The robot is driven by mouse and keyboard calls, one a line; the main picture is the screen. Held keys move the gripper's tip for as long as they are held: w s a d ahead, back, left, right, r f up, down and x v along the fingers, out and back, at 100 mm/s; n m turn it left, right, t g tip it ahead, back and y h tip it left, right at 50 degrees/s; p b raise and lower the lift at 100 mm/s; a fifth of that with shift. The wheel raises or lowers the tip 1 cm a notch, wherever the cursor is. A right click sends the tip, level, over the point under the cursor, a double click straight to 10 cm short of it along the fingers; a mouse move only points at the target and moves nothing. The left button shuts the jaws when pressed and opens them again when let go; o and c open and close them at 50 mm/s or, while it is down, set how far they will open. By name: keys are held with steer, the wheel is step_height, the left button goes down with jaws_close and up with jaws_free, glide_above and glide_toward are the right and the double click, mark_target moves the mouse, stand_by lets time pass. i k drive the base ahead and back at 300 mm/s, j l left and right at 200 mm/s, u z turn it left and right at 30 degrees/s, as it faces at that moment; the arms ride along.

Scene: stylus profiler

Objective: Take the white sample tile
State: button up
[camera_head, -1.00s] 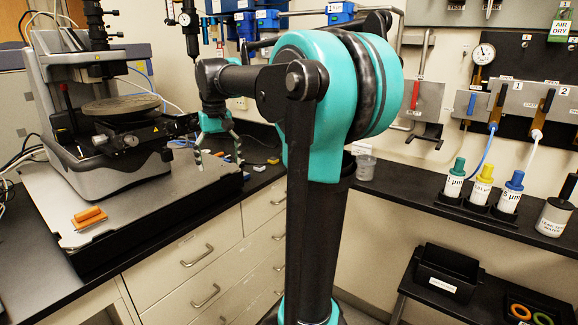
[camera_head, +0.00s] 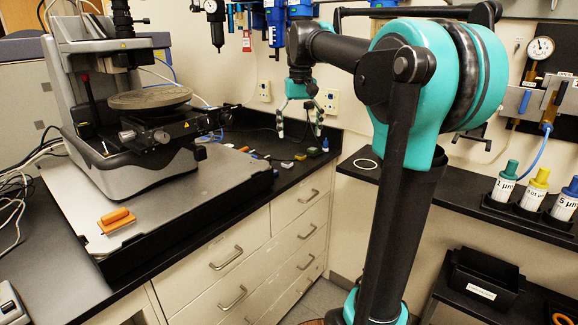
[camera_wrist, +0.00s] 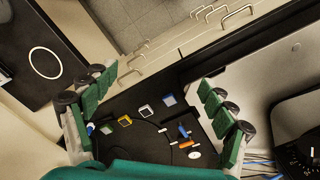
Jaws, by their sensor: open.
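My gripper (camera_head: 300,137) hangs over the dark counter near the room's corner, fingers spread and empty. In the wrist view its two green fingers (camera_wrist: 160,112) frame a row of small square tiles below.
The profiler (camera_head: 140,130) stands on a grey slab (camera_head: 210,205) left of the tiles. A small blue item (camera_wrist: 90,128), cables and small orange and blue pieces (camera_wrist: 184,143) lie near them. A white ring (camera_head: 367,164) lies on the right counter.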

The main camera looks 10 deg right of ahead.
mark_target(287, 164)
steer(key=i+l+z, duration=0.15)
steer(key=i, duration=0.25)
steer(key=i+l+z, duration=0.15)
steer(key=i, duration=0.3)
